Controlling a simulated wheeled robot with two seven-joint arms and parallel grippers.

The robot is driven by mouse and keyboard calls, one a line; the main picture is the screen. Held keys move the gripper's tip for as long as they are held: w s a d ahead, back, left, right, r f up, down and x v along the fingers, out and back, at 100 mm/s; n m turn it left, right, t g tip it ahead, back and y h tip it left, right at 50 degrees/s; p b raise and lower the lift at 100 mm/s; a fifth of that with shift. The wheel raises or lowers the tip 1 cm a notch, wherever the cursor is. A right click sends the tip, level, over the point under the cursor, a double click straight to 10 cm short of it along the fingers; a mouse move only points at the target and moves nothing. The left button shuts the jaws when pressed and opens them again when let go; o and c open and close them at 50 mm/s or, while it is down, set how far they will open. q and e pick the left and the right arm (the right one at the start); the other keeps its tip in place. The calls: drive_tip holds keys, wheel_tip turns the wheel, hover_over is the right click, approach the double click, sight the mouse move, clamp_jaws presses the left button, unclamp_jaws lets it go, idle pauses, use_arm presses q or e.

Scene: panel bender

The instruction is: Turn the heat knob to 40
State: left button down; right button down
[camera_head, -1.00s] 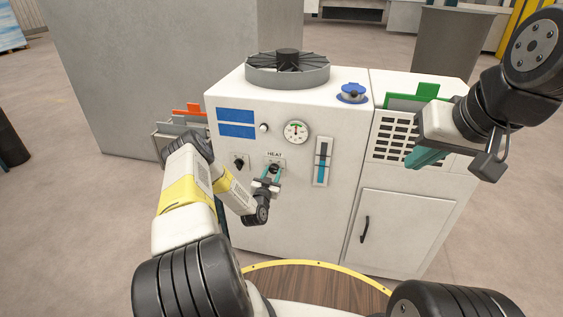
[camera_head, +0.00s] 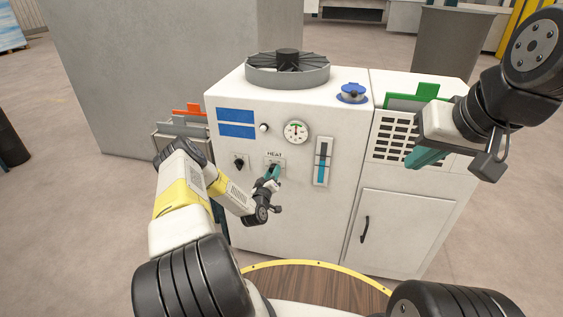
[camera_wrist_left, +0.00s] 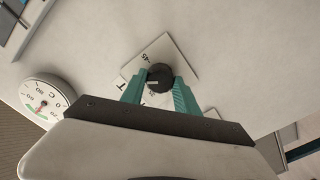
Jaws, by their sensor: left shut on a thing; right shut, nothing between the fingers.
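The heat knob is a small round black knob (camera_wrist_left: 159,77) with a light pointer mark, on a white label plate (camera_wrist_left: 182,52) printed with numbers, of which "45" is readable in the left wrist view. In the head view the plate (camera_head: 276,158) reads HEAT, and the gripper mostly hides the knob. My left gripper (camera_head: 274,170) is shut on the knob; its teal fingers sit on either side of it in the left wrist view (camera_wrist_left: 159,84). My right gripper (camera_head: 424,156) is shut and empty, in front of the vented panel at the right.
The white machine (camera_head: 300,220) carries a round gauge (camera_head: 296,132), a blue slider (camera_head: 322,162), a second black knob (camera_head: 239,162) and a small white knob (camera_head: 264,128). A blue valve (camera_head: 352,93) and a fan (camera_head: 288,70) are on top. A door handle (camera_head: 364,229) is lower right.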

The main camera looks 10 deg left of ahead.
use_arm(q)
drive_tip(key=shift+n, duration=0.5)
drive_tip(key=c, duration=0.9)
unclamp_jaws()
drive_tip(key=s, duration=0.8)
drive_tip(key=shift+a, duration=0.15)
